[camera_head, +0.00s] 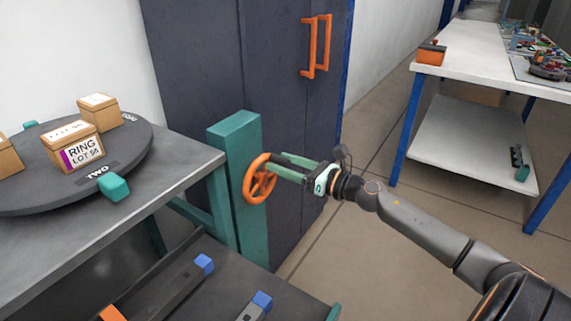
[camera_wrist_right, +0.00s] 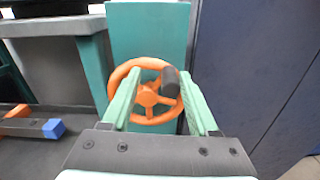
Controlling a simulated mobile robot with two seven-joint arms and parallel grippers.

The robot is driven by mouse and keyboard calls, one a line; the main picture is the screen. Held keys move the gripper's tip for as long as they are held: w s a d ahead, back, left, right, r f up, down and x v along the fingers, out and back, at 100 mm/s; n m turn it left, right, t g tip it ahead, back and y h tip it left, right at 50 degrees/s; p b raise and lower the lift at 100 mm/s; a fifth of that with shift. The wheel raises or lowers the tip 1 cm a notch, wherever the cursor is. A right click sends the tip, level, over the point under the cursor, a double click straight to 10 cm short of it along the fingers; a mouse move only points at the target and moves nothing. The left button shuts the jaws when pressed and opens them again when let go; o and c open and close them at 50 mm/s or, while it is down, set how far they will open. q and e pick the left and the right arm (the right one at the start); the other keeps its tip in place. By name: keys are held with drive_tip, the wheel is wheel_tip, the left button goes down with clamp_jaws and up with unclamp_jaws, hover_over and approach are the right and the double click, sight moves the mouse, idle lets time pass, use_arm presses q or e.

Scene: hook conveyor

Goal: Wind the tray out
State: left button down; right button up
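An orange handwheel (camera_head: 250,188) is mounted on a teal post (camera_head: 238,225) at the corner of the grey table. In the right wrist view the wheel (camera_wrist_right: 148,98) shows its spokes and a dark knob (camera_wrist_right: 171,82) at the upper right of its rim. My right gripper (camera_head: 277,166) reaches the wheel from the right. In the wrist view its two teal fingers are spread apart, with the knob between them, closer to the right finger. Contact cannot be told. A dark tray-like surface (camera_head: 224,270) lies low beside the post. My left gripper is not in view.
A dark turntable (camera_head: 135,150) with small cardboard boxes and a teal block stands on the grey table (camera_head: 165,180). Blue-tipped bars (camera_head: 180,288) lie on the low surface. A dark cabinet (camera_head: 270,75) stands behind the post. A white table (camera_head: 465,60) is at the right. Open floor lies between.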

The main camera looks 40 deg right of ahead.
drive_tip(key=shift+s, duration=0.1)
idle(0.3)
drive_tip(key=v, duration=1.4)
idle(0.9)
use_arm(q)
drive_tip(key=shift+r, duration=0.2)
use_arm(e)
drive_tip(key=shift+d+r, duration=0.1)
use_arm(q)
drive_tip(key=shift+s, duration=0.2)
use_arm(e)
drive_tip(key=shift+s, duration=0.2)
